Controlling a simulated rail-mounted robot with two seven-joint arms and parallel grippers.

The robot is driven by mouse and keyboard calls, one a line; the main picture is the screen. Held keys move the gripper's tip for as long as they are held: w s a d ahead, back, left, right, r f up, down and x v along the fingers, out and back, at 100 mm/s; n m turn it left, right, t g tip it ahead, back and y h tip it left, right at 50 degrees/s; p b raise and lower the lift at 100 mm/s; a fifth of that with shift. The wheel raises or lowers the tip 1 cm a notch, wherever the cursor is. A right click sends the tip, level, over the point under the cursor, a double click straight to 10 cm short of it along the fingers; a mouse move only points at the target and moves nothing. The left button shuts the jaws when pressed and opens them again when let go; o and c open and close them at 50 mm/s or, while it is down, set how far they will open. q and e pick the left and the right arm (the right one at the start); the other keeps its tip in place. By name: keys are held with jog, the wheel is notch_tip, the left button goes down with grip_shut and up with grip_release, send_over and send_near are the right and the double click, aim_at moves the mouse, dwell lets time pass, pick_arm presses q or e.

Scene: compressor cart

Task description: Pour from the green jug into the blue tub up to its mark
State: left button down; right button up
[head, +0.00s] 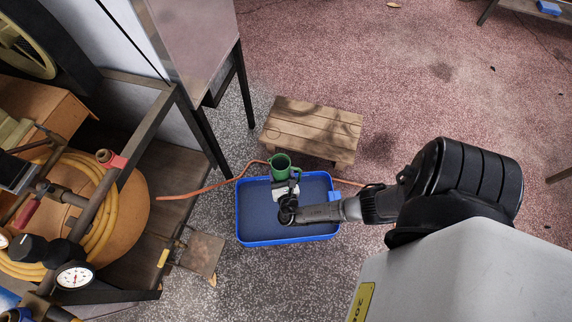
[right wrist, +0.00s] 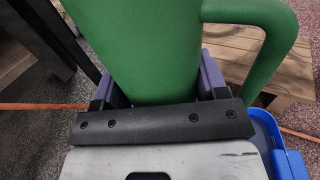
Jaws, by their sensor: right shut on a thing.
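The green jug (head: 281,166) is upright in the head view, above the back edge of the blue tub (head: 244,225). My right gripper (head: 284,184) is shut on the jug. In the right wrist view the jug (right wrist: 155,45) stands between the two fingers, with its handle on the right. The blue tub lies on the floor and its inside looks dark; my arm hides part of it. A corner of the tub also shows in the right wrist view (right wrist: 290,160). I cannot make out the mark. My left gripper is not in view.
A low wooden stool (head: 312,130) stands just behind the tub. An orange hose (head: 195,191) runs along the floor behind the tub. A cart with a coiled yellow hose (head: 98,215) and a gauge fills the left.

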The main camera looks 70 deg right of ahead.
jog(key=s+d+f+n+t+y+b, duration=0.1)
jog(key=s+d+f+t+b, duration=0.1)
jog(key=s+f+b, duration=0.7)
jog(key=s+f, duration=0.8)
jog(key=f, duration=0.1)
jog(key=shift+d+f+n+y, duration=0.2)
jog(key=shift+f+n+y, duration=0.05)
jog(key=shift+n+y, duration=0.05)
jog(key=shift+w, duration=0.1)
